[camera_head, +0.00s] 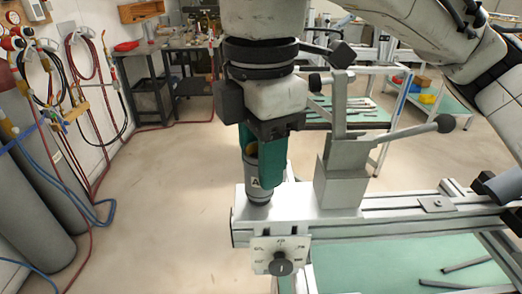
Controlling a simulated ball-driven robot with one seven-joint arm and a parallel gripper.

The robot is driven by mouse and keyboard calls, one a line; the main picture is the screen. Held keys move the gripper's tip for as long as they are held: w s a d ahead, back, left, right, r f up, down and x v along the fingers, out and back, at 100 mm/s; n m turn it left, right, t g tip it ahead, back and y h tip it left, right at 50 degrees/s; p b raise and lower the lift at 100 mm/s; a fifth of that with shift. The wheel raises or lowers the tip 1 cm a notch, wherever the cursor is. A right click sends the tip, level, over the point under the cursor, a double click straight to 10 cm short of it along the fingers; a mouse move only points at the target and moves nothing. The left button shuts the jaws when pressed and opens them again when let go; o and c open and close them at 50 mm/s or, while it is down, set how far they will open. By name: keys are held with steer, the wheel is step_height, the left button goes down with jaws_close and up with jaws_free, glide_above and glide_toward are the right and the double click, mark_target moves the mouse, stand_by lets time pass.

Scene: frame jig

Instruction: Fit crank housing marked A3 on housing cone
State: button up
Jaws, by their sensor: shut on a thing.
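My gripper (264,165) has teal fingers and is shut on a grey cylindrical housing (254,186). The housing stands upright at the left end of the metal frame jig (290,205). A pale label on it shows the letter A; the rest of the label is hidden or too small to read. A wider, dark grey round foot (258,200) shows right under the housing at the frame's surface. I cannot tell whether this is the housing cone or part of the housing. The finger on the right hides part of the housing.
A metal block with a toggle clamp (342,165) stands close to the right of my gripper, its black-knobbed lever reaching right. A dial plate (280,258) is on the frame's front. Gas cylinders (35,170) and hoses stand at the left. The floor left of the frame is clear.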

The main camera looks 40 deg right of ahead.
steer(key=shift+f+b, duration=0.3)
steer(key=shift+f, duration=0.35)
steer(key=o, duration=1.2)
steer(key=shift+r, duration=0.1)
step_height(320, 180, up, 11)
steer(key=p, duration=0.1)
steer(key=shift+f, duration=0.2)
